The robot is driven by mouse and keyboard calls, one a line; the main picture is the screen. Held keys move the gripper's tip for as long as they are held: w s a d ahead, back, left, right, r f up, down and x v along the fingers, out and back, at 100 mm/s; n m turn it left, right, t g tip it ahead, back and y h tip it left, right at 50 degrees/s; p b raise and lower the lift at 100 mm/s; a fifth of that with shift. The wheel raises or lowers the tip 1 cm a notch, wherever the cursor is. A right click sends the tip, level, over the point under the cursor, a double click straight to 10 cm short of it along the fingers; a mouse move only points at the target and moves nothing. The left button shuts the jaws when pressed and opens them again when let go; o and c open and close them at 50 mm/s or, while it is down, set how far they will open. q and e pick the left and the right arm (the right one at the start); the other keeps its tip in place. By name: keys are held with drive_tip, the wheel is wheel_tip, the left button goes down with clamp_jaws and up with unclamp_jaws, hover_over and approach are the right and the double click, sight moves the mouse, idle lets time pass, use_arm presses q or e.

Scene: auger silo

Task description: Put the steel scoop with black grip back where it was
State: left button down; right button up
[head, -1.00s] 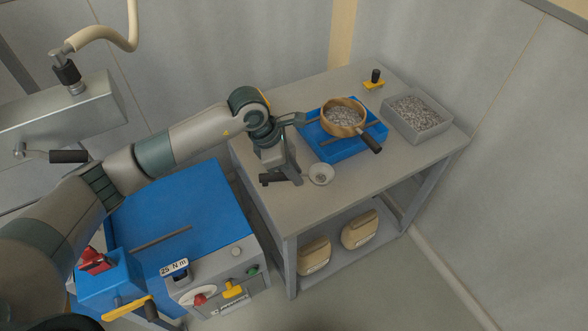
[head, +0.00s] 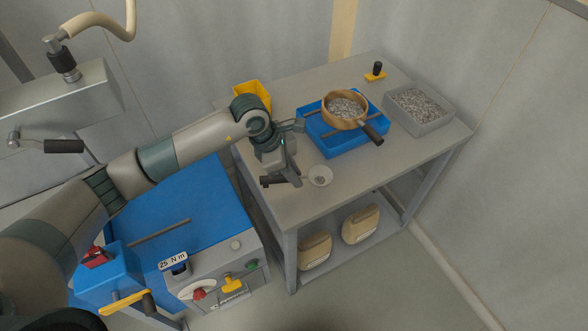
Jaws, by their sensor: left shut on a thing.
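The steel scoop (head: 320,175) shows its round bowl, with a little grey granular material in it, low over the front part of the grey table (head: 340,194). Its black grip (head: 268,181) sticks out to the left of my left gripper (head: 284,180). The gripper points down and is shut on the scoop. I cannot tell whether the scoop touches the tabletop. The fingertips are partly hidden by the gripper body. My right gripper is not in view.
A wooden-rimmed pan (head: 346,110) of grey granules sits on a blue tray (head: 352,142). A grey bin (head: 419,108) of granules stands right. A yellow container (head: 254,95) is behind my arm; a yellow holder with black knob (head: 376,72) is at the back. The front right tabletop is clear.

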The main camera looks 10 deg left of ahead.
use_arm(q)
drive_tip(key=shift+f+b, duration=0.3)
drive_tip(key=shift+f, duration=0.8)
drive_tip(key=shift+f+b, duration=0.35)
drive_tip(key=shift+b, duration=0.05)
drive_tip(key=shift+f, duration=0.25)
drive_tip(key=c, duration=1.5)
unclamp_jaws()
drive_tip(key=shift+c, duration=0.2)
drive_tip(key=shift+r, duration=0.1)
